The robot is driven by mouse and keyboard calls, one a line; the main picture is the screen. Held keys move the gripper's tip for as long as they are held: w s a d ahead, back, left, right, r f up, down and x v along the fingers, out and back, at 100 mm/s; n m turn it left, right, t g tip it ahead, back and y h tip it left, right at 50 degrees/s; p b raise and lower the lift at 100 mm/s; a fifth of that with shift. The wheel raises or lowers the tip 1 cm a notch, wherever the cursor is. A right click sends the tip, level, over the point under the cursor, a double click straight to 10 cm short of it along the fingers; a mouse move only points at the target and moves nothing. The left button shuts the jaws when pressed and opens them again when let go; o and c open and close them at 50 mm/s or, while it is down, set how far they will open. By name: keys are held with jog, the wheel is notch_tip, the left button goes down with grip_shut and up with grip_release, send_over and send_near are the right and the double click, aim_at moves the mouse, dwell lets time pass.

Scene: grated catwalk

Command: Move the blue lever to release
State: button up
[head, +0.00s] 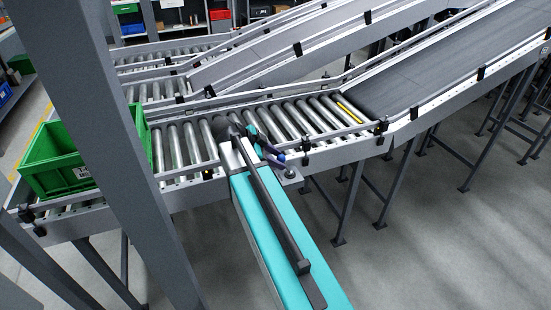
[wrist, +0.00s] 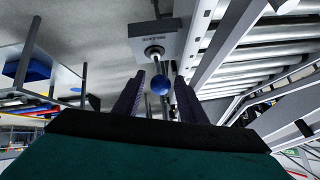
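The blue lever shows in the wrist view as a round blue knob (wrist: 160,85) on a short rod. The rod rises from a pale pivot on a grey box (wrist: 158,42) with dark lettering that is hard to read. In the head view, the knob (head: 281,158) sits at the near side rail of the conveyor, beside my gripper (head: 271,149). My gripper (wrist: 159,84) is open in the wrist view, with one dark finger on each side of the knob. Gaps show between the knob and both fingers. Their exact depth around the knob is unclear.
The roller conveyor (head: 178,142) runs behind the lever, with metal side rails. A green crate (head: 57,168) stands on it at left. A dark belt (head: 440,70) slopes up at right. A grey post (head: 100,110) crosses the left of the head view. Grey floor (head: 420,240) is open at lower right.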

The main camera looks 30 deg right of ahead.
jog(key=shift+o, duration=0.4)
jog(key=shift+r, duration=0.15)
jog(key=b+v, duration=0.2)
jog(key=v, duration=1.1)
jog(key=shift+a+r, duration=0.2)
jog(key=shift+a, duration=0.1)
jog(key=shift+f, duration=0.1)
